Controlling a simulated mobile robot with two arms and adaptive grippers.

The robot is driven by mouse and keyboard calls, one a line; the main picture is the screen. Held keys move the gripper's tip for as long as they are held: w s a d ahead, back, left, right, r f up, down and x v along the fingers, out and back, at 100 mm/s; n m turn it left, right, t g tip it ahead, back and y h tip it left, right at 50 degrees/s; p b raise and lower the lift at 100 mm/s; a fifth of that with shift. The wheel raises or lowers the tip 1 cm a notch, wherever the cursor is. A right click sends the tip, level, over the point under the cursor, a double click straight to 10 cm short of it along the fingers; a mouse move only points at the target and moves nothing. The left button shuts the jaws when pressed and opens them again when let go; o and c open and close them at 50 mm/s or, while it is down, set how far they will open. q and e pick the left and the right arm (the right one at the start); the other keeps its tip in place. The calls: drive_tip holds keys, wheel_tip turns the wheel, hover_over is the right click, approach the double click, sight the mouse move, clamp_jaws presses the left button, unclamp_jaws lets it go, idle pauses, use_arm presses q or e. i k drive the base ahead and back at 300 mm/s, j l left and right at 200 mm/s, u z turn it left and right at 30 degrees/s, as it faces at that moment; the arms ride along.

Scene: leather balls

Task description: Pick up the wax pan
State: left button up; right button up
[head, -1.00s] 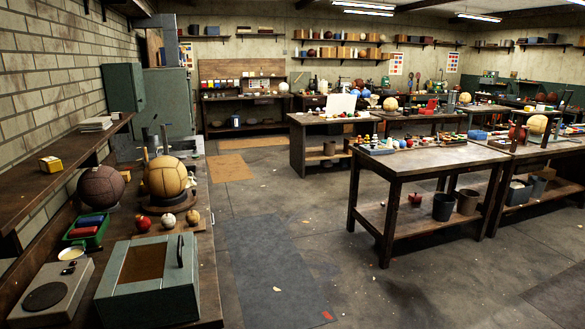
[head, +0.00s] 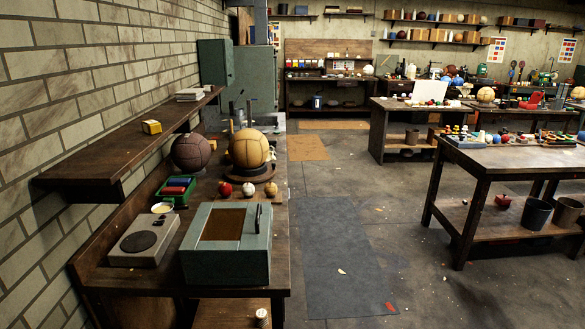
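A small round pan with a pale rim and yellowish contents (head: 162,208), which looks like the wax pan, sits on the left workbench (head: 125,279). It is just behind a grey hot plate (head: 142,240) with a dark round disc and in front of a green tray (head: 176,190) of coloured blocks. Whether it has a handle is too small to tell. Neither of my grippers is in view.
A grey-green box (head: 228,262) with a brown top panel stands right of the hot plate. Two large balls, dark brown (head: 190,152) and tan (head: 248,148), sit farther back. A wooden shelf (head: 110,160) overhangs the bench's left side.

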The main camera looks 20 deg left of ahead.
sight(165, 207)
drive_tip(key=u, duration=1.3)
drive_tip(key=i+l+u, duration=0.35)
drive_tip(key=l+u, duration=0.2)
drive_tip(key=l, duration=0.2)
drive_tip(key=i+l+u, duration=0.15)
drive_tip(key=l+u, duration=0.3)
drive_tip(key=l, duration=0.2)
drive_tip(key=l+u, duration=0.45)
drive_tip(key=l, duration=0.25)
